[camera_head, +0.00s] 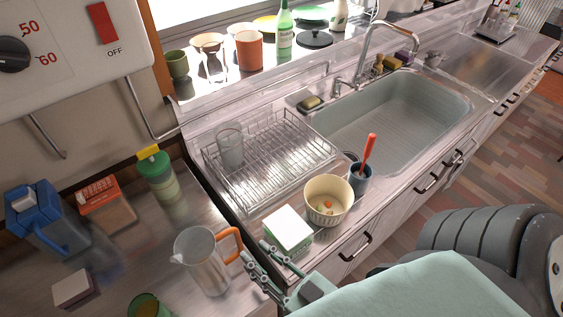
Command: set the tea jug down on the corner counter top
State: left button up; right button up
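The tea jug (203,265), a grey metallic jug with an orange handle, appears to stand upright on the corner counter top (205,208) at the lower left. Its spout points left and its handle points right. My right gripper (254,250) comes in from the lower right, just right of the handle. Its two fingers are spread apart, with the fingertips close to the handle; I cannot tell whether they touch it. My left gripper is not in view.
Around the jug are a green-lidded container (160,178), an orange-topped box (108,208), a blue container (38,222), a small white-topped box (73,288) and a green cup (146,306). A white-topped box (288,228) and a cream pot (328,202) stand near my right gripper.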

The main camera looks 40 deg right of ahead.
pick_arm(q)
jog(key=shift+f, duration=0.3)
pick_arm(e)
jog(key=v, duration=0.6)
jog(key=shift+s, duration=0.3)
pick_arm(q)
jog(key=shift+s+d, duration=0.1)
pick_arm(e)
jog(key=shift+s, duration=0.1)
